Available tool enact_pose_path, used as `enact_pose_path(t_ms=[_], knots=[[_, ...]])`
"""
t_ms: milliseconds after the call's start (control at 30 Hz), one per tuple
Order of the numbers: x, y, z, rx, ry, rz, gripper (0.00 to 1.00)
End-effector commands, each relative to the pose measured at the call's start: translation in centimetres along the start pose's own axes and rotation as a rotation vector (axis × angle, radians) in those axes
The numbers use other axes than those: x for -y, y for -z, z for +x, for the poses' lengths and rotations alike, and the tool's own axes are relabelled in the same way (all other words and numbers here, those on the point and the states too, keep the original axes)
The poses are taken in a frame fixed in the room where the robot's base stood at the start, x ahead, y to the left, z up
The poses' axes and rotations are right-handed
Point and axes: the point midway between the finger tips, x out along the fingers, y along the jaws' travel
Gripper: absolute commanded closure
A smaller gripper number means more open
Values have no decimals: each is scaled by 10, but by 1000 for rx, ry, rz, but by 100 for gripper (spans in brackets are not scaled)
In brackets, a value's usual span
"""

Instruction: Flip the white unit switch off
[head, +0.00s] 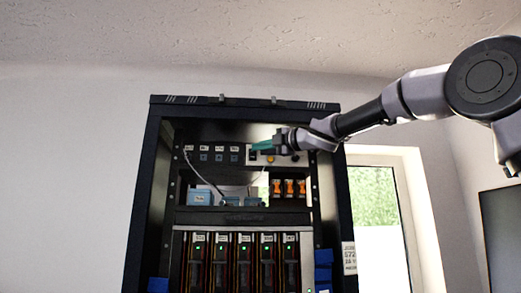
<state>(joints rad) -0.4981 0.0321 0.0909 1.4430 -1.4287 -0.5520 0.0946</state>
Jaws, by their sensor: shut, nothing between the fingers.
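A white unit (294,158) sits at the right of the upper panel inside a dark rack cabinet. An orange-yellow round part (270,159) and a dark part show on its face. My gripper (256,146) reaches in from the right, with its teal fingers shut and empty, pointing left. It overlaps the top of the white unit in the picture. Whether the fingers touch it cannot be told. The switch itself is too small or hidden to make out, so its position cannot be told.
The cabinet frame (148,200) surrounds the panel. Several small labelled modules (204,157) stand left of the white unit. Blue boxes with pale cables (200,196) and orange parts (290,188) are below. Lower down are several slots with green lights. A window is at right.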

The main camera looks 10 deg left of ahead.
Motion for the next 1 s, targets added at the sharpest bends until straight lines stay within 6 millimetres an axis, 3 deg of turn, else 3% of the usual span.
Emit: enact_pose_path(t_ms=[67,300,500,700,1000], knots=[[-5,9,-4,-2,-2,-3,100],[-14,8,-56,2,-2,-4,100],[-19,8,-89,0,-2,-3,100],[-21,7,-102,-1,-1,-3,100],[-21,7,-102,-1,-1,-2,100]])
